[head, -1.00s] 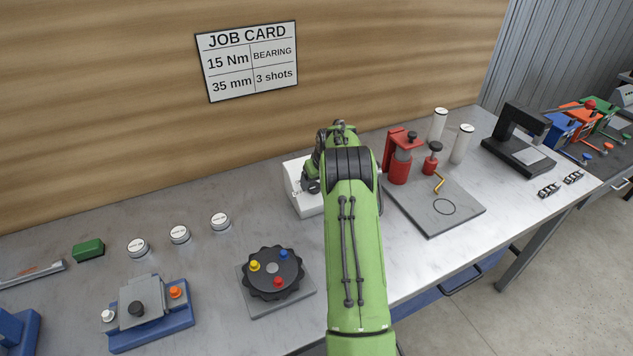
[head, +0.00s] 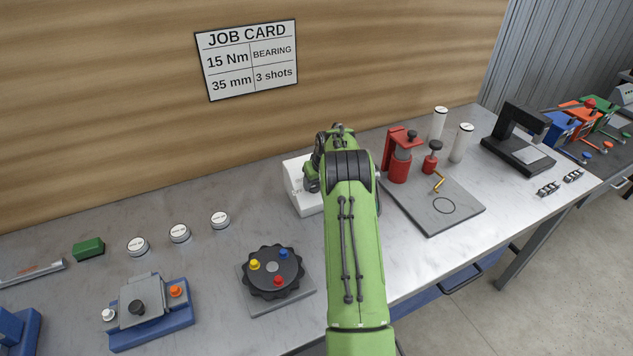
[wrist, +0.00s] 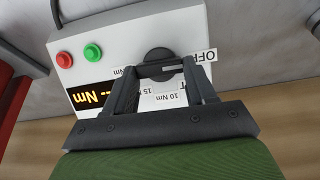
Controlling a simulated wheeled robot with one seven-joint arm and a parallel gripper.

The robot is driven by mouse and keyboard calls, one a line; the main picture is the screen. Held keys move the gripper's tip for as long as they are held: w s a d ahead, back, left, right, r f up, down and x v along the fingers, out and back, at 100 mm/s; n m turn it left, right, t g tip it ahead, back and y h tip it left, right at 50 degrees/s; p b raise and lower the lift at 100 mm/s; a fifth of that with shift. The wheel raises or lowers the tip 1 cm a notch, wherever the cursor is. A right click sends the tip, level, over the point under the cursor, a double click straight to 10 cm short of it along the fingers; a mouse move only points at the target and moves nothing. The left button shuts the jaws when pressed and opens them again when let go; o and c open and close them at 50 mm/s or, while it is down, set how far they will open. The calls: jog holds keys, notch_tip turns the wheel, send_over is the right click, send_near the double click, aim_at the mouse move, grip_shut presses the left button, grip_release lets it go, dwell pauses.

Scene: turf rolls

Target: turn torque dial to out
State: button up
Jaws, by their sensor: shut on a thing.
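The torque dial (wrist: 157,58) is a dark round knob on a white box (wrist: 122,30), seen upside down in the wrist view. Labels around it read OFF, 10 Nm and 15 Nm; another is partly covered, and the pointer's setting cannot be read. A display (wrist: 92,97) shows dashes and Nm. My gripper (wrist: 162,70) is at the dial with its two fingers closed on the knob. In the head view, the white box (head: 298,190) stands behind my green arm, which hides the dial and the fingers.
A red button (wrist: 64,59) and a green button (wrist: 93,52) sit on the box beside the dial. A grey plate (head: 440,215) with red tools is right of my arm. A black rotary fixture (head: 272,270) is to the left. The job card (head: 248,62) reads 15 Nm.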

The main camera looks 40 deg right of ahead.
jog(key=m, duration=0.1)
jog(key=m+y, duration=0.1)
jog(key=m, duration=0.2)
jog(key=shift+s+d+t, duration=0.15)
jog(key=shift+d+t, duration=0.1)
jog(key=shift+t, duration=0.15)
jog(key=shift+s+d+f+m+t+y, duration=0.1)
jog(key=shift+m+t+y, duration=0.2)
jog(key=shift+m, duration=0.6)
jog(key=shift+f+m+t+y, duration=0.1)
jog(key=shift+m+y, duration=0.3)
jog(key=shift+m, duration=0.5)
jog(key=shift+r, duration=0.1)
jog(key=o, duration=1)
jog(key=shift+o, duration=0.2)
